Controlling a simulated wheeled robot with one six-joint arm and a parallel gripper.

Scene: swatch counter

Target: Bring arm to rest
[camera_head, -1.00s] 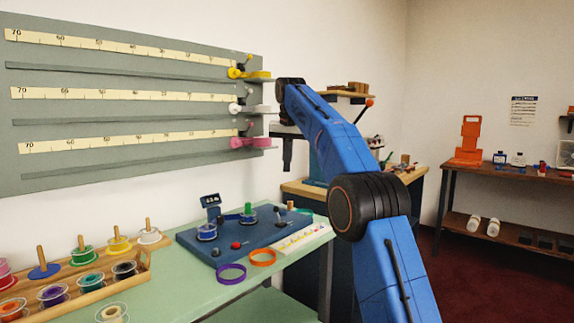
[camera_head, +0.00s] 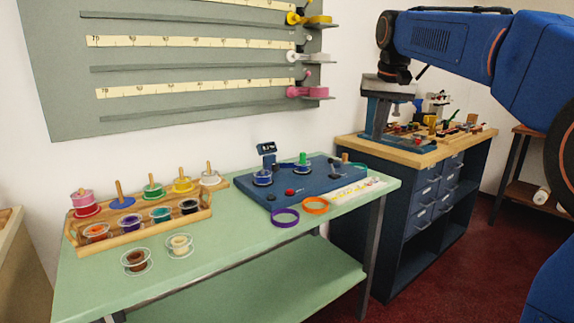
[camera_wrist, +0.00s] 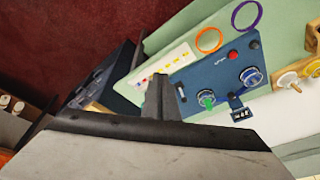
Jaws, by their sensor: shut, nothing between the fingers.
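My blue arm reaches in from the right side of the head view, with its forearm roughly level. My gripper (camera_wrist: 160,98) shows in the wrist view with its grey fingers together and nothing between them. In the head view its dark grey body (camera_head: 390,87) hangs down in front of the workbench at the back right. The fingertips are hard to make out there against the blue stand behind. My gripper appears clear of the counter and touches nothing that I can see.
The green counter (camera_head: 225,250) carries a wooden spool rack (camera_head: 140,243), a blue board (camera_head: 250,193), a purple ring (camera_head: 285,218) and an orange ring (camera_head: 316,205). A grey ruler panel (camera_head: 60,85) hangs on the wall. A wood-topped workbench (camera_head: 440,152) stands behind. Red floor lies at right.

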